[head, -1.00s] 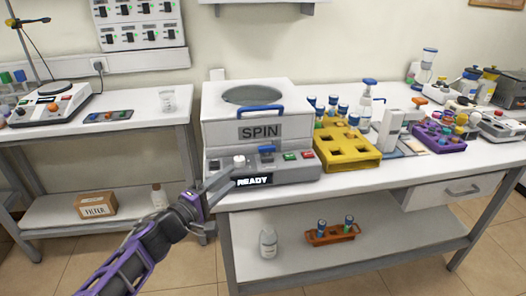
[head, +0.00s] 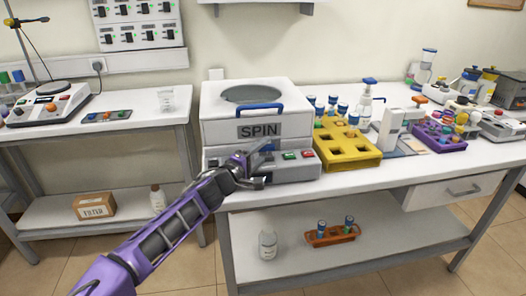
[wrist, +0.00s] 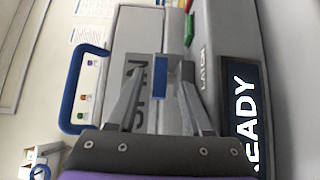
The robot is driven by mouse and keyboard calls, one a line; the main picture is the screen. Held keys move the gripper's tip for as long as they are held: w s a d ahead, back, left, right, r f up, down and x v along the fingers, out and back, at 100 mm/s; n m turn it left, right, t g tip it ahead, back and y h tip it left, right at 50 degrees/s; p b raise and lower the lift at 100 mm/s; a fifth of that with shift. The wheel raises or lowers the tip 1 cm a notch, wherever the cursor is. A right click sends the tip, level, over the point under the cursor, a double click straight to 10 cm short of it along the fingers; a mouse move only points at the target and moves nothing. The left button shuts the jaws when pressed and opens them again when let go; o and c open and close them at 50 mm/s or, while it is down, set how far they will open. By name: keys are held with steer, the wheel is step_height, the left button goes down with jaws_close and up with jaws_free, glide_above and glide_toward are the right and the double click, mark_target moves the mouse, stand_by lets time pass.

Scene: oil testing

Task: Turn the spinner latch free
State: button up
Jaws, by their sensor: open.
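The SPIN machine (head: 222,128) stands on the bench with its blue lid handle (head: 259,107) on the front of the lid. The blue spinner latch (head: 267,148) sits on the lower front panel, just under the SPIN label. In the wrist view, turned sideways, the blue latch (wrist: 159,78) shows between the two fingers. My gripper (wrist: 162,72) is open, with one finger on each side of the latch. I cannot tell whether either finger touches it.
Green (head: 289,155) and red (head: 307,154) buttons are right of the latch. A yellow rack (head: 347,153) with blue-capped vials stands close to the machine's right side. A purple rack (head: 441,137) is farther right.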

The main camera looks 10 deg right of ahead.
jaws_close()
